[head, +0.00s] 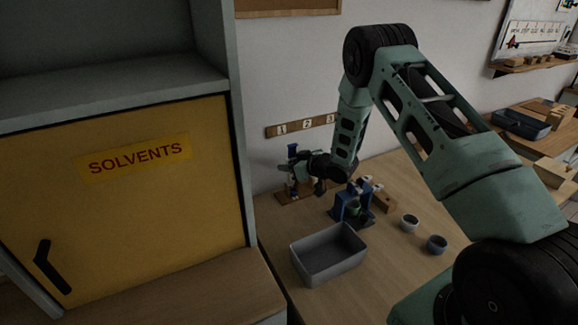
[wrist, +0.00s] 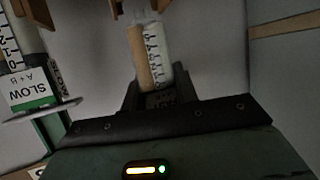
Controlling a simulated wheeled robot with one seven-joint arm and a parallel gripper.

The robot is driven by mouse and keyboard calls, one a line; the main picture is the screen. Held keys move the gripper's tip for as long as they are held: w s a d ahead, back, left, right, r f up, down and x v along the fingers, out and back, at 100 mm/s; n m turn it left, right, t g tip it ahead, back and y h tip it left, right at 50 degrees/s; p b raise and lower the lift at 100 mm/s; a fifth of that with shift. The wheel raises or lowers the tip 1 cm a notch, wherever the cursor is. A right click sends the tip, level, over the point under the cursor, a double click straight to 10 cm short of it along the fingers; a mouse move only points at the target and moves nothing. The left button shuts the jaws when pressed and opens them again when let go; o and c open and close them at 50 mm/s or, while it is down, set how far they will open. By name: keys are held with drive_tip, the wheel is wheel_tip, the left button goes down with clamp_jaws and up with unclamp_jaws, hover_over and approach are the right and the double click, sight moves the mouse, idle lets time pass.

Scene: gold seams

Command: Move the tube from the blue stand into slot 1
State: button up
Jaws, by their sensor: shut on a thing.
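The tube (wrist: 152,58), half tan and half white with a printed scale, is held in my gripper (wrist: 158,97) in the wrist view. Its far end reaches up between wooden pieces (wrist: 205,14) at the top of that view; whether it is seated there cannot be told. In the head view my gripper (head: 301,171) is at the wooden rack (head: 288,198), below the number strip (head: 303,126) marked 1, 2, 3, on its left side. The tube is hard to make out there. The blue stand (head: 351,207) stands to the right, nearer the camera.
A tube-like thing with a scale and a green "SLOW A+B" label (wrist: 30,90) is close by, left in the wrist view. A grey bin (head: 328,256) and two small cups (head: 409,222) (head: 437,244) stand on the bench. The yellow solvents cabinet (head: 130,200) bounds the left.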

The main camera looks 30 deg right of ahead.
sight(289, 175)
drive_tip(key=shift+f+b, duration=1.9)
drive_tip(key=shift+f, duration=0.1)
idle(2.0)
drive_tip(key=o, duration=1)
drive_tip(key=shift+o, duration=0.2)
drive_tip(key=shift+f, duration=0.25)
drive_tip(key=shift+o, duration=0.6)
drive_tip(key=shift+r, duration=0.1)
